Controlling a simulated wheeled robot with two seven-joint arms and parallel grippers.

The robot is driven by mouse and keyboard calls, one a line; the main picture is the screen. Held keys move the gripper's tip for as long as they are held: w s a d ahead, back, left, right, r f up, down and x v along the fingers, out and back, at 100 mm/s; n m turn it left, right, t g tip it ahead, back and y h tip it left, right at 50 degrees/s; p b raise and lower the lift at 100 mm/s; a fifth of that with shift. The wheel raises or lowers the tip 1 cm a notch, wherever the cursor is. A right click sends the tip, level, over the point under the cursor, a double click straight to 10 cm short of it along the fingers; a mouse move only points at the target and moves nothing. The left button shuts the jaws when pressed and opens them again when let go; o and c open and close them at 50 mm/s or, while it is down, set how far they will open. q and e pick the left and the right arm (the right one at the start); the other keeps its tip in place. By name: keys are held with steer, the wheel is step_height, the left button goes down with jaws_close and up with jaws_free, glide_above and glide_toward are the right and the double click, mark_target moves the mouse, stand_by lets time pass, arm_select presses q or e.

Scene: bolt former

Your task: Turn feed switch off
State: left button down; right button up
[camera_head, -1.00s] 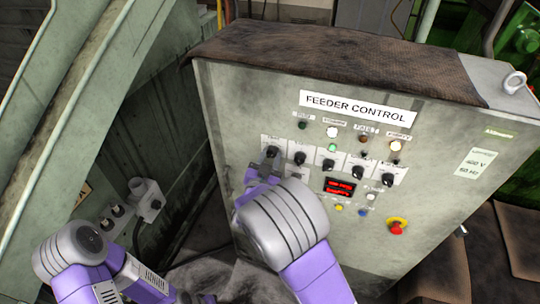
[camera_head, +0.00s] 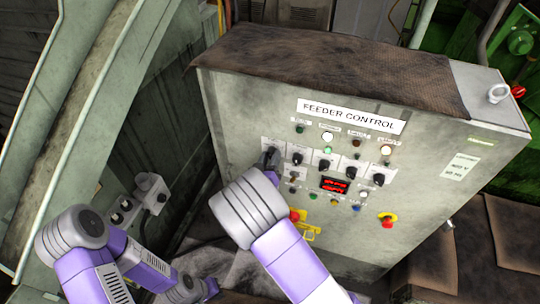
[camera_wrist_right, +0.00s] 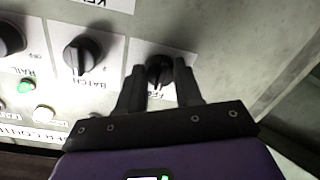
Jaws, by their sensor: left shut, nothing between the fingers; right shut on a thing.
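The feed switch is a black rotary knob at the left end of the switch row on the grey feeder control panel (camera_head: 430,185). In the right wrist view the feed switch (camera_wrist_right: 158,72) sits between the fingers of my right gripper (camera_wrist_right: 160,78), on a partly covered white label. My right gripper (camera_head: 270,160) is shut on it; my wrist hides part of the panel in the head view. The knob's exact pointer direction is hard to read. My left gripper (camera_head: 208,288) is shut and empty, low in the head view, away from the panel.
The batch switch (camera_wrist_right: 82,55) is beside the feed switch. Other black knobs, lamps and a red display (camera_head: 334,185) fill the panel. A red emergency button (camera_head: 388,221) is at lower right. A socket box (camera_head: 150,192) stands left. A brown cloth (camera_head: 330,75) covers the cabinet top.

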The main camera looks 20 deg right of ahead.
stand_by(0.5)
steer(key=o, duration=1)
steer(key=shift+o, duration=0.2)
steer(key=v, duration=0.7)
steer(key=shift+s+a, duration=0.15)
steer(key=shift+s, duration=0.1)
